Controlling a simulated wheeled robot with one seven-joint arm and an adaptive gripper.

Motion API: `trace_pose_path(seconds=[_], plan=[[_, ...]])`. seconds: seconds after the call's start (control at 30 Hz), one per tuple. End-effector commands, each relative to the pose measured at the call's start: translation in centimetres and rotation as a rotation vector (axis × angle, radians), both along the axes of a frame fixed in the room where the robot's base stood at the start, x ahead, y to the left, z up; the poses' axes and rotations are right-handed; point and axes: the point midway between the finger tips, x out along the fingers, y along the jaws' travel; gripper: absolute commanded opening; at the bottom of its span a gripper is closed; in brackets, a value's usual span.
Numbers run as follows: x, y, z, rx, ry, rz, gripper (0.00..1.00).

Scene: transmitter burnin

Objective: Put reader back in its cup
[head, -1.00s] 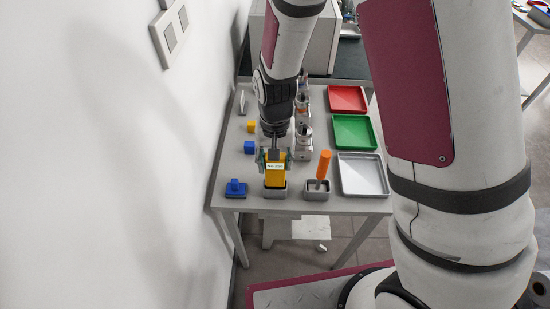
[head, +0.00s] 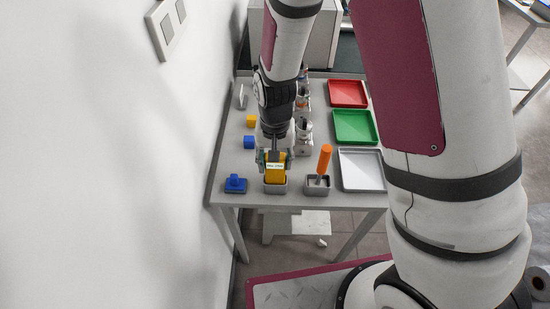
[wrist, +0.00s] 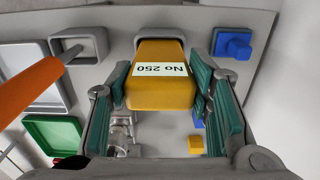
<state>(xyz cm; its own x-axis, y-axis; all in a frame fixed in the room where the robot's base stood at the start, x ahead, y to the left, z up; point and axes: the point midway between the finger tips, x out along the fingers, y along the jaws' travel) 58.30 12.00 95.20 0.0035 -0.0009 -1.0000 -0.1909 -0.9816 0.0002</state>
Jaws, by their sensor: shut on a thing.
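The reader is a yellow block with a white label marked "No 250"; it shows in the head view (head: 276,173) and large in the wrist view (wrist: 160,88). My gripper (head: 274,160) is shut on it, with green finger pads on both sides in the wrist view (wrist: 166,90). The reader stands roughly upright with its lower end inside the grey cup (head: 275,188), near the table's front edge. The cup's rim hides that lower end, so I cannot tell whether it touches the bottom.
An orange-handled tool (head: 324,160) stands in another grey cup (head: 317,187) to the right. A blue piece (head: 236,184) sits at the left, with a blue cube (head: 249,142) and a yellow cube (head: 251,121) behind. Grey (head: 362,181), green (head: 372,138) and red (head: 365,103) trays line the right.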

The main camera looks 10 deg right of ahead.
Motion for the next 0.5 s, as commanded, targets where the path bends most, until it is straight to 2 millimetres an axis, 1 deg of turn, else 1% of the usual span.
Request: trace_pose_path(seconds=[0.07,0.1,0.2,0.5], plan=[[0.01,0.00,-0.18,0.000,0.000,0.000,0.22],[0.00,0.00,-0.21,0.000,0.000,0.000,0.48],[-0.01,0.00,-0.17,0.000,0.000,0.000,0.70],[-0.03,0.00,-0.14,0.000,0.001,0.000,0.70]])
